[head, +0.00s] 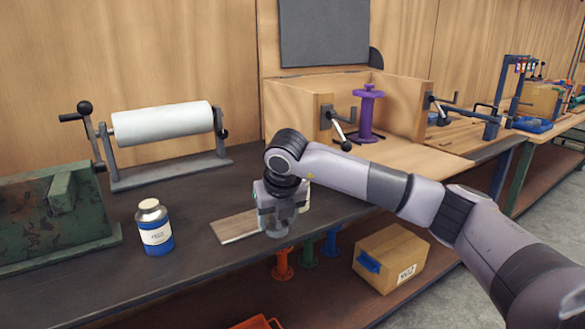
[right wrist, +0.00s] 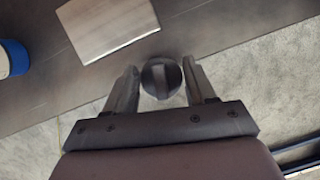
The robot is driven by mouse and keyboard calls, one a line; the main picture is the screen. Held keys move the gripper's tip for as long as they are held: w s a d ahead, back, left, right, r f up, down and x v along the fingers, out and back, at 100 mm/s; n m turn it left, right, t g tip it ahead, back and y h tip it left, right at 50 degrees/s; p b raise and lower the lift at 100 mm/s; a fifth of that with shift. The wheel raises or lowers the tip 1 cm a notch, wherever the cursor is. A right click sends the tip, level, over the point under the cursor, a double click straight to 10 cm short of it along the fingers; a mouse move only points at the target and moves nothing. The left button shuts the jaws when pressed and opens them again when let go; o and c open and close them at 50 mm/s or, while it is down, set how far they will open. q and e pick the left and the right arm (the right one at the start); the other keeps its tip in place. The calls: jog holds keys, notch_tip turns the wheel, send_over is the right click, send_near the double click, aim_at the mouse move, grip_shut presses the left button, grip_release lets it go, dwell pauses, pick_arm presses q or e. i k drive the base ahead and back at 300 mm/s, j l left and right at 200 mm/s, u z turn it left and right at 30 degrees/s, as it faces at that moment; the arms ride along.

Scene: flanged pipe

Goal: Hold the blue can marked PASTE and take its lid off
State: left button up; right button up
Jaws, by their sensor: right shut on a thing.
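The blue can (head: 158,241) stands upright on the dark bench at the left, with a white label too small to read for certain. Part of the can shows at the left edge of the right wrist view (right wrist: 14,60). My right gripper (head: 277,231) is at the bench's front edge, well to the right of the can. It is shut on a round dark grey knob-like piece (right wrist: 161,78) with a lighter bar across it. My left gripper is not in view.
A flat wooden board (head: 232,228) lies between the can and my right gripper. A green machine (head: 60,212) stands left of the can, a white roller (head: 163,122) behind it. A purple spool (head: 367,112) stands in the wooden bay. A cardboard box (head: 392,258) sits on the lower shelf.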

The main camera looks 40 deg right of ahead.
aim_at(152, 218)
jog(key=i, duration=0.95)
